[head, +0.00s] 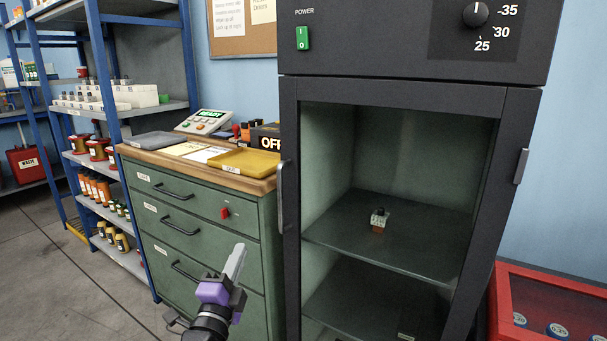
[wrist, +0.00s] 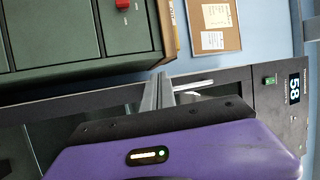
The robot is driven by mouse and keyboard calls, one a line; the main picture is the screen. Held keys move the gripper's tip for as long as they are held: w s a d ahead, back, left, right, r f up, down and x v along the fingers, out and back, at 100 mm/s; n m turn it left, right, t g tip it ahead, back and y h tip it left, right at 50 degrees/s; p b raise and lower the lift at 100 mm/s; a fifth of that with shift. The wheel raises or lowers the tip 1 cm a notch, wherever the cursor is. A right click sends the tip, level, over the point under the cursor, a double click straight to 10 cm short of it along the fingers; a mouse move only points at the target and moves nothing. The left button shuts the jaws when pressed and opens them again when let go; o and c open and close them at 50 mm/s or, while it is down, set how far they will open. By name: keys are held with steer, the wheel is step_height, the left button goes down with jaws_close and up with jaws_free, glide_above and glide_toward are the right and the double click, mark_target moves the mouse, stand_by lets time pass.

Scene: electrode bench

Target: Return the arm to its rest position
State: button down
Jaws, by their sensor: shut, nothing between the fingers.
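My gripper (head: 236,262) shows at the bottom of the head view, with a purple body and pale fingers pointing up. It is shut and holds nothing. It is in front of the green drawer cabinet (head: 205,211), left of the dark oven-like cabinet (head: 290,190). In the wrist view my gripper's fingers (wrist: 158,92) are together, with the dark cabinet's front close beyond them and the green cabinet at upper left.
A small block-like object (head: 379,222) sits on the dark cabinet's upper shelf. A yellow tray (head: 245,162) and a grey tray (head: 157,140) lie on the bench top. A red bin (head: 555,300) stands at right. A blue shelf rack (head: 147,103) stands at left.

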steer(key=s+d+f+n+y, duration=0.4)
steer(key=s+d+n, duration=0.4)
steer(key=s+d, duration=0.25)
steer(key=s+d+f+n+y, duration=0.4)
steer(key=s+d+n, duration=0.55)
steer(key=d, duration=0.25)
steer(key=s+d+f+g+h, duration=0.15)
steer(key=s+d, duration=0.25)
steer(key=s, duration=0.8)
steer(key=s+d+f+g+h, duration=0.1)
steer(key=s+d+g+h, duration=0.2)
steer(key=s, duration=0.8)
steer(key=s+d+f+g+h, duration=0.15)
steer(key=s+d, duration=0.35)
steer(key=s, duration=0.7)
step_height(320, 180, up, 22)
steer(key=w+y+p, duration=0.1)
steer(key=p, duration=2)
steer(key=shift+f, duration=0.2)
steer(key=c, duration=2.1)
jaws_free()
steer(key=shift+d, duration=0.1)
